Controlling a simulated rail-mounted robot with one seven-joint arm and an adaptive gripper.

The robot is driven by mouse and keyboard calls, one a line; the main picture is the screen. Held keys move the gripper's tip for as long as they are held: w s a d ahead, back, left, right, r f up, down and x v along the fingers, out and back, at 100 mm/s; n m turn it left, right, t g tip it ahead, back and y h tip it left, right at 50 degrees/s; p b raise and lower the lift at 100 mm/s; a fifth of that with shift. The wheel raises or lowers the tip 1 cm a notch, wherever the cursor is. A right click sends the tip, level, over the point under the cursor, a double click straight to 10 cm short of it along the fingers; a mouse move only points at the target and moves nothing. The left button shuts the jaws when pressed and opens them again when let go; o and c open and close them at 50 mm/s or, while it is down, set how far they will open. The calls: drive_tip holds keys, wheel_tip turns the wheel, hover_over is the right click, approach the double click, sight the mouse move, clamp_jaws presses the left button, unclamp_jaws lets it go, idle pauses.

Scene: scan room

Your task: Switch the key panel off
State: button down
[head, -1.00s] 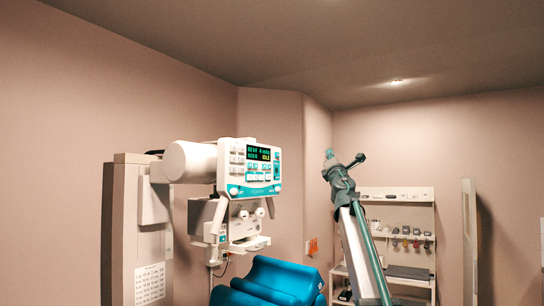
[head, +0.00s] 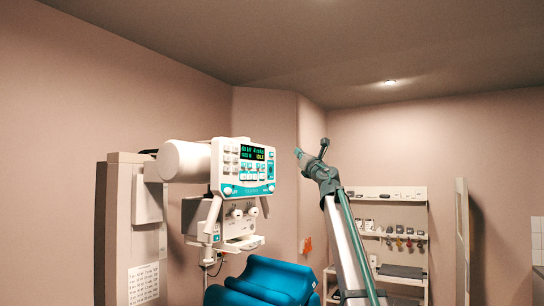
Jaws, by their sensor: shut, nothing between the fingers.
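The key panel (head: 243,178) is a white and teal console with rows of keys and round knobs at its lower corners. Its dark display (head: 252,150) is lit with green and yellow characters, and a yellow word at the right appears to read IDLE. The panel is on the front of a white machine head at centre left. My gripper (head: 299,153) is small in the view, to the right of the panel and apart from it in the picture. It points up and left and looks shut and empty. Its fingertips are too small to see in detail.
A white cylinder (head: 184,161) joins the panel to a grey column (head: 126,230). Shelves (head: 385,192) with small items stand behind my arm. Open air lies between gripper and panel.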

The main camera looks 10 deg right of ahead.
drive_tip(key=w+a, duration=0.5)
drive_tip(key=a, duration=0.1)
drive_tip(key=shift+a, duration=0.4)
drive_tip(key=shift+w+a, duration=0.15)
idle(1.3)
drive_tip(key=shift+w+a, duration=0.2)
drive_tip(key=shift+w+a, duration=0.2)
drive_tip(key=shift+a, duration=0.1)
idle(0.9)
idle(0.3)
drive_tip(key=shift+s+d+p, duration=0.45)
drive_tip(key=shift+s+d, duration=0.05)
drive_tip(key=shift+d, duration=0.15)
drive_tip(key=shift+s+d+p, duration=0.25)
drive_tip(key=shift+s+d, duration=0.5)
drive_tip(key=shift+d, duration=0.25)
drive_tip(key=shift+s+d+p, duration=0.2)
drive_tip(key=shift+s+d, duration=0.55)
drive_tip(key=shift+d, duration=0.25)
